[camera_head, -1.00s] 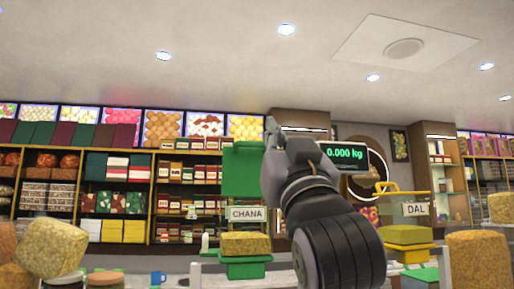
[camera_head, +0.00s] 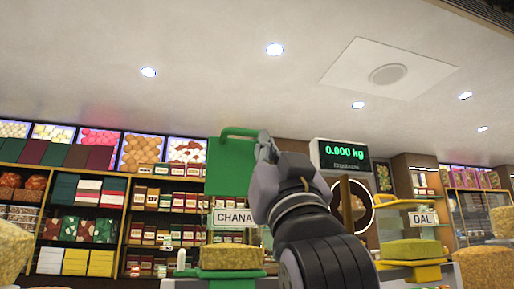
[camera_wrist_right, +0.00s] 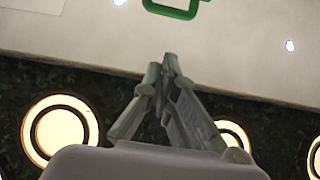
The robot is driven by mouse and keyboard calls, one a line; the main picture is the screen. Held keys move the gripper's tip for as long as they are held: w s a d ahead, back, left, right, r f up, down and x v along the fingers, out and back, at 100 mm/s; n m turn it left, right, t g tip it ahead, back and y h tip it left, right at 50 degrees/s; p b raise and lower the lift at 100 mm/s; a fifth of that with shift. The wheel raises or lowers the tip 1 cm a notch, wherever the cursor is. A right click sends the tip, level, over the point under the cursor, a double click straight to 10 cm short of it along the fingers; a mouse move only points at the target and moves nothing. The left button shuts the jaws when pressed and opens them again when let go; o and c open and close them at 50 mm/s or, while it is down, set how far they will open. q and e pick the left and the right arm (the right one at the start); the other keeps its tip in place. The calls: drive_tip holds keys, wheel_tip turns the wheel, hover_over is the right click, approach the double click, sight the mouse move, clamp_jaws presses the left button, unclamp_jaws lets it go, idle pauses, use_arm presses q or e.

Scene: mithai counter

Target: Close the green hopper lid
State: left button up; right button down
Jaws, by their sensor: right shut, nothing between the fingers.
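The green hopper lid (camera_head: 229,168) stands open, upright above the CHANA hopper, with its green handle (camera_head: 240,131) at the top edge. The hopper's CHANA label (camera_head: 231,217) is below the lid. My right gripper (camera_head: 264,139) is shut and empty. In the head view its fingertips are beside the lid's upper right edge, close to the handle; I cannot tell whether they touch. The right wrist view shows the shut fingertips (camera_wrist_right: 168,60) with the green handle (camera_wrist_right: 172,8) beyond them at the top, apart in the picture. My left gripper is not in view.
A yellow-handled DAL hopper (camera_head: 408,249) stands at the right. A scale display (camera_head: 342,155) reading 0.000 kg is just right of my gripper. A yellow block (camera_head: 231,257) is below the CHANA label. Stocked shelves (camera_head: 100,215) line the back wall.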

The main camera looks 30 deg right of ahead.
drive_tip(key=w+f+p+x, duration=0.1)
drive_tip(key=p+x, duration=0.5)
drive_tip(key=x, duration=0.5)
drive_tip(key=shift+w+d+h, duration=0.3)
drive_tip(key=shift+w+d, duration=0.05)
drive_tip(key=shift+w, duration=0.15)
drive_tip(key=shift+r, duration=0.25)
